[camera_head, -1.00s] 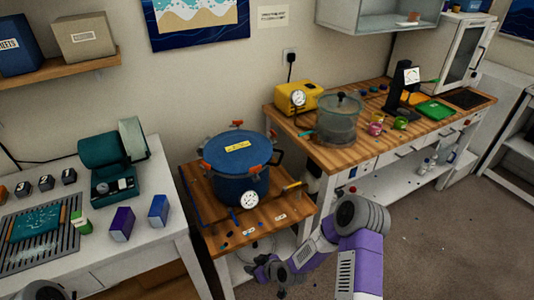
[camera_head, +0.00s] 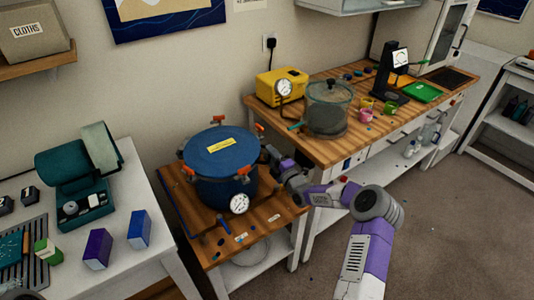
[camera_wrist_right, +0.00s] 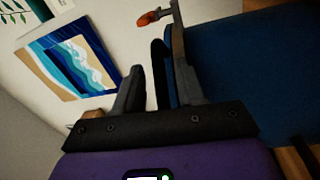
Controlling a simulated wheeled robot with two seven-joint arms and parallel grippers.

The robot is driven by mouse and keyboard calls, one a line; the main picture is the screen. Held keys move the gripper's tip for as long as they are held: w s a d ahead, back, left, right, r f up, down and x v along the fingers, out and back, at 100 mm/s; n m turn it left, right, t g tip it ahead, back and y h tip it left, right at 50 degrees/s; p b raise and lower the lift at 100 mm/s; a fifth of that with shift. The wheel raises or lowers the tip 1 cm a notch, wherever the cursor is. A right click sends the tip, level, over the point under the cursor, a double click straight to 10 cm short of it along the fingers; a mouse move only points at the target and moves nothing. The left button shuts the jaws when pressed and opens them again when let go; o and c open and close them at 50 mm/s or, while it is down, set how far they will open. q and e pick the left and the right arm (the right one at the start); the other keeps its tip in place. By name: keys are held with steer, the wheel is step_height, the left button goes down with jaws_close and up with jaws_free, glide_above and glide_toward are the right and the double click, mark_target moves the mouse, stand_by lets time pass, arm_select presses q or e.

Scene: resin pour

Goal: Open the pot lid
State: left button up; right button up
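The blue pot (camera_head: 222,190) stands on a low wooden stand with its lid (camera_head: 222,147) on. The lid carries a yellow label, and orange-tipped clamps ring the rim. A round gauge (camera_head: 239,204) sits on the pot's front. My right gripper (camera_head: 268,158) is at the pot's right side, close to the rim. In the right wrist view its fingers (camera_wrist_right: 160,92) are apart, with a dark upright piece and a grey clamp bar (camera_wrist_right: 178,42) near or between them; I cannot tell whether they touch. The blue pot surface (camera_wrist_right: 245,65) fills the right.
The stand's top (camera_head: 258,217) holds small tools in front of the pot. A workbench (camera_head: 310,140) at the right bears a yellow device (camera_head: 281,84) and a glass vessel (camera_head: 328,108). A white table (camera_head: 150,240) at the left holds a green machine (camera_head: 85,185) and boxes.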

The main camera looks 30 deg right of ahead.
steer(key=shift+w+a+r, duration=0.1)
steer(key=shift+w, duration=1)
steer(key=shift+r, duration=0.1)
jaws_close()
